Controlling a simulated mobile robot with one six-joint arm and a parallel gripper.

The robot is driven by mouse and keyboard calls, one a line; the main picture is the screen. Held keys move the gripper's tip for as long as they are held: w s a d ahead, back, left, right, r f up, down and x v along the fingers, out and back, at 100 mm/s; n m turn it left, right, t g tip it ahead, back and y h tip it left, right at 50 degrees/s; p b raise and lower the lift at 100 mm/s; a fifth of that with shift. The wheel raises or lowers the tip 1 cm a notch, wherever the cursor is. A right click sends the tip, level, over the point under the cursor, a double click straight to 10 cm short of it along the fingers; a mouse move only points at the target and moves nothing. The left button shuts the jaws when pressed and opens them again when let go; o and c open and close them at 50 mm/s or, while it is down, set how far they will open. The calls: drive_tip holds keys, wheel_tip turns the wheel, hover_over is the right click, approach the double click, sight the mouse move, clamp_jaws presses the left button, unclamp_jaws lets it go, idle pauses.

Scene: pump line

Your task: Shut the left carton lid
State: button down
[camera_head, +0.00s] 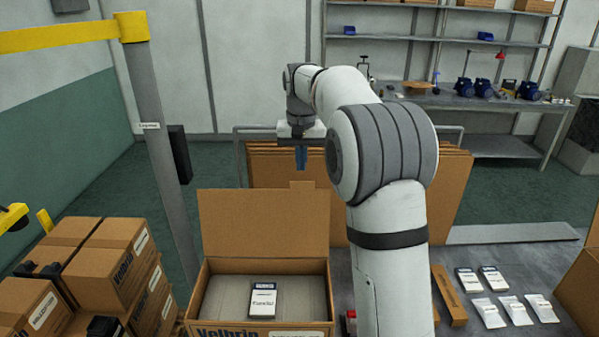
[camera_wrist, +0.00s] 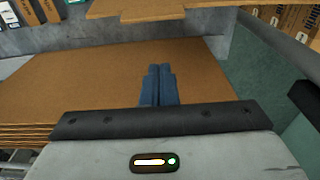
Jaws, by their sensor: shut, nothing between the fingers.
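The left carton (camera_head: 193,312) is an open brown box with printing on its front. Its lid (camera_head: 265,222) stands upright at the back edge, with a small tab on top. A white card with dark bands (camera_head: 263,299) lies inside on a grey-brown insert. My gripper (camera_head: 301,165) points down above and behind the lid's top edge, near the tab, apart from it. Its blue fingers are together and empty, also in the wrist view (camera_wrist: 157,85). A brown cardboard strip with a tab (camera_wrist: 165,9), apparently the lid's top edge, crosses the top of that view.
Flat cardboard sheets (camera_head: 456,185) stand in a rack behind the lid. Stacked boxes (camera_head: 105,260) and a post (camera_head: 160,150) are at left. White packets (camera_head: 515,310) and a narrow brown box (camera_head: 448,295) lie at right. Another carton (camera_head: 580,285) shows at the right edge.

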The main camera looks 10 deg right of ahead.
drive_tip(key=shift+s+a+f+p, duration=0.1)
drive_tip(key=shift+s+f+p, duration=0.15)
drive_tip(key=shift+s, duration=0.35)
drive_tip(key=shift+s+a+f+p, duration=0.2)
drive_tip(key=shift+s+f, duration=0.1)
drive_tip(key=shift+s, duration=0.25)
drive_tip(key=shift+s+a+f+p, duration=0.1)
drive_tip(key=shift+s+f+p, duration=0.15)
drive_tip(key=shift+s, duration=0.35)
drive_tip(key=shift+s, duration=0.1)
